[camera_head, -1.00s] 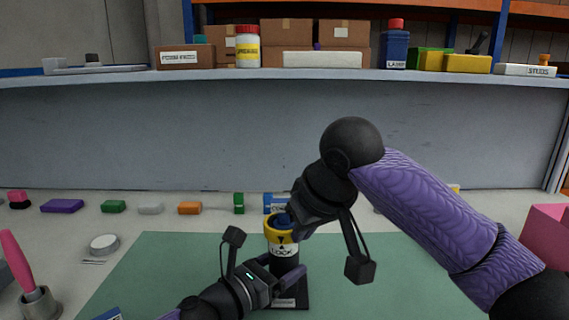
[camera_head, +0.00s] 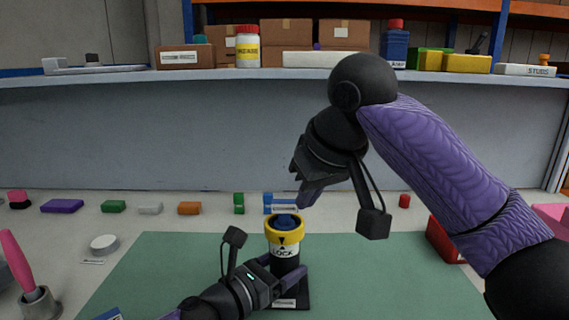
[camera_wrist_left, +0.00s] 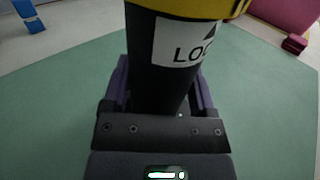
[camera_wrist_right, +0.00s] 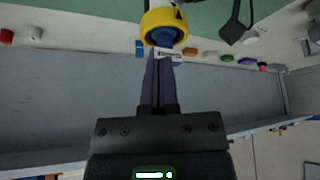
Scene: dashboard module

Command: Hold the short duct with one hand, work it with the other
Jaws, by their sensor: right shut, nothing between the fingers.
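My right gripper (camera_head: 306,196) is shut and empty, above and apart from the collar. In the right wrist view its fingers (camera_wrist_right: 156,62) point toward the yellow collar (camera_wrist_right: 163,24).
The green mat (camera_head: 180,265) is mostly bare. Several small coloured blocks, such as a purple one (camera_head: 62,206), line its far side. A pink-handled tool in a holder (camera_head: 37,303) stands at left. A loaded shelf (camera_head: 120,77) spans the back.

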